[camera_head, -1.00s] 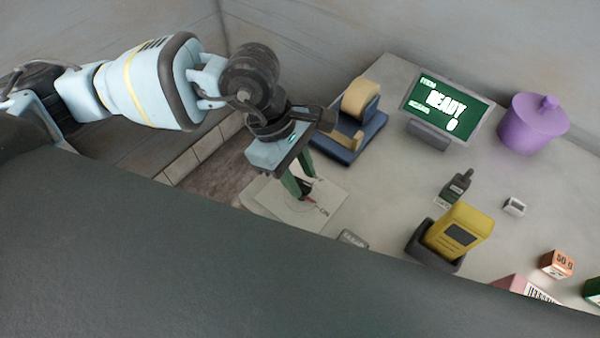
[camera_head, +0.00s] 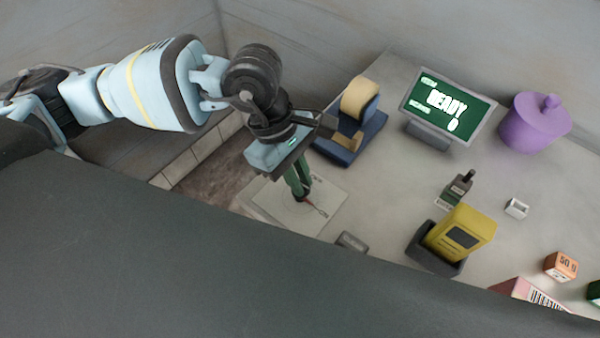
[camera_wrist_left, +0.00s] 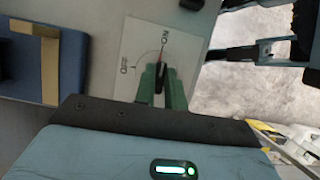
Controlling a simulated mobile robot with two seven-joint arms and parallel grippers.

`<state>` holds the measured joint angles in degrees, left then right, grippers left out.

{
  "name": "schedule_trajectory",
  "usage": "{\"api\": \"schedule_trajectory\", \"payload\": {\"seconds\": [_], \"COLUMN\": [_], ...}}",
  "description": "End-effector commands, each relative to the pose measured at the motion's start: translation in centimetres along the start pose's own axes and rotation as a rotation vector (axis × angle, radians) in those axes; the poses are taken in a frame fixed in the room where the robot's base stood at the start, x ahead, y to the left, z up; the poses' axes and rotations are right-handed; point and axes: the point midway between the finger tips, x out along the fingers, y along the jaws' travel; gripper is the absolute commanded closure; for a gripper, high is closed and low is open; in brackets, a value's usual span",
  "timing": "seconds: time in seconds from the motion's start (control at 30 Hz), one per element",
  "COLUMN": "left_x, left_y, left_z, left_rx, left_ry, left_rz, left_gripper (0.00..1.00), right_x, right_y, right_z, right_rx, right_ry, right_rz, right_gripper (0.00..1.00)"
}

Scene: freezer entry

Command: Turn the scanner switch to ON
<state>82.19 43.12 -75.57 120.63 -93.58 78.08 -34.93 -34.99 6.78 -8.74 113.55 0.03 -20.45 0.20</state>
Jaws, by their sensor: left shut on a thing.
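The scanner switch is a white plate (camera_head: 325,192) on the left part of the counter, with a dark knob and a thin red pointer (camera_head: 309,203). The pointer is directed toward the ON label (camera_head: 322,213). In the left wrist view the plate (camera_wrist_left: 135,40) shows an arc between two labels, and the red pointer (camera_wrist_left: 163,55) lies by the ON label (camera_wrist_left: 166,37). My left gripper (camera_head: 300,194) reaches down over the plate, its green fingers shut on the knob. In the left wrist view the fingers (camera_wrist_left: 161,80) hide most of the knob. My right gripper is not in view.
A blue and tan holder (camera_head: 350,130) stands behind the switch. A screen (camera_head: 448,107) reads READY and 0. A purple lidded pot (camera_head: 533,125), a yellow scanner (camera_head: 462,232) in a dark cradle, a small dark stamp-like item (camera_head: 458,187) and small boxes (camera_head: 560,266) stand to the right.

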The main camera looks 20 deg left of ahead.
Motion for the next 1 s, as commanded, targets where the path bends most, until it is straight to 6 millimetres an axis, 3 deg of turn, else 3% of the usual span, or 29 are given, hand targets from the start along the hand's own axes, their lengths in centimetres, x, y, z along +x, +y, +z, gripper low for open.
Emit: {"api": "schedule_trajectory", "payload": {"seconds": [0.37, 0.4, 0.53, 0.83, 1.0], "left_x": [0.0, 0.0, 0.0, -0.2, -1.8], "left_y": [0.0, 0.0, 0.0, 0.1, 0.2], "left_z": [0.0, 0.0, 0.0, 0.0, -0.1], "left_rx": [0.037, 0.037, 0.036, 0.035, 0.034], "left_ry": [-0.002, -0.002, -0.001, -0.001, -0.001], "left_rz": [-0.014, -0.014, -0.013, -0.013, -0.010], "left_gripper": [1.00, 0.83, 0.66, 0.66, 0.66], "right_x": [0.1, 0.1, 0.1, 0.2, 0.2], "right_y": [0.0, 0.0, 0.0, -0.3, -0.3], "right_z": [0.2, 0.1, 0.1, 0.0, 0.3], "right_rx": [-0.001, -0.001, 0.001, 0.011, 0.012], "right_ry": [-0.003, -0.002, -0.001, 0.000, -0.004], "right_rz": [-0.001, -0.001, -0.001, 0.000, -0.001], "right_gripper": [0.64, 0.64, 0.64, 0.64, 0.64]}}
